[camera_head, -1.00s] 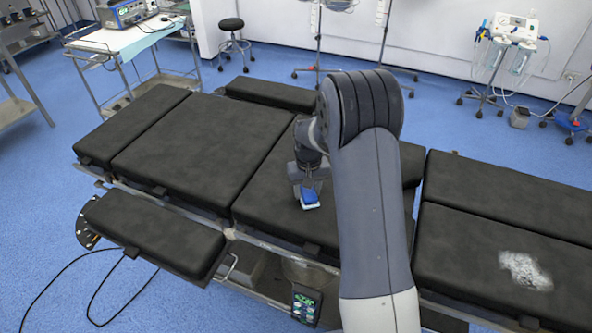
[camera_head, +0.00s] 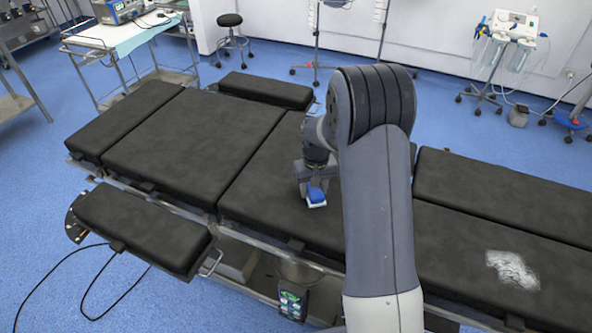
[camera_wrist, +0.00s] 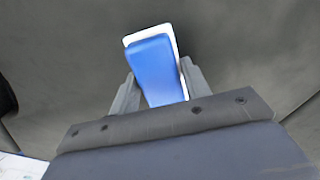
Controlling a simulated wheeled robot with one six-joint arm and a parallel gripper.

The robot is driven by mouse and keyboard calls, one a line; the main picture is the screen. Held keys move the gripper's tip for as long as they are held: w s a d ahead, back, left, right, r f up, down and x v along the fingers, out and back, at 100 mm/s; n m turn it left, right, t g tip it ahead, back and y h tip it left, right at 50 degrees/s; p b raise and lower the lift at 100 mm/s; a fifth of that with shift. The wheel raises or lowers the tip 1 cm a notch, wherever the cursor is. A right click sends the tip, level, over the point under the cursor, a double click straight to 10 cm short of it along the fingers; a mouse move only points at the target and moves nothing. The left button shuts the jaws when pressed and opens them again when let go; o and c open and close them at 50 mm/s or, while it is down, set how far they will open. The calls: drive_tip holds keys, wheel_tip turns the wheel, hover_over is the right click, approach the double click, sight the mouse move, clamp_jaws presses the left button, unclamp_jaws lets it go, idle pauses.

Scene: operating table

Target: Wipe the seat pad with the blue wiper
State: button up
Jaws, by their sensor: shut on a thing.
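The blue wiper (camera_head: 316,197) has a blue top and a white underside. My gripper (camera_head: 314,185) is shut on it over the middle black pad of the table. In the wrist view the wiper (camera_wrist: 155,68) sits between the two grey fingers of my gripper (camera_wrist: 157,88), its white edge showing at the far end and right side. Whether its white face touches the pad is hard to tell. The seat pad (camera_head: 265,190) under it looks dark and bare, partly hidden by my arm. A whitish patch (camera_head: 512,270) lies on the right-hand black pad (camera_head: 455,245).
A side arm pad (camera_head: 143,228) juts out at the front left, another (camera_head: 266,90) at the back. A control pendant (camera_head: 292,303) hangs from the front rail. A trolley (camera_head: 120,40) stands at the back left, and a stool (camera_head: 231,30) stands behind the table.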

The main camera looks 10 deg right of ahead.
drive_tip(key=shift+s+d, duration=0.25)
drive_tip(key=shift+d, duration=0.1)
wheel_tip(320, 180, up, 3)
drive_tip(key=shift+d+f+p, duration=0.15)
drive_tip(key=shift+p, duration=0.5)
drive_tip(key=shift+r, duration=0.35)
drive_tip(key=shift+r+p, duration=1.75)
drive_tip(key=shift+r, duration=0.65)
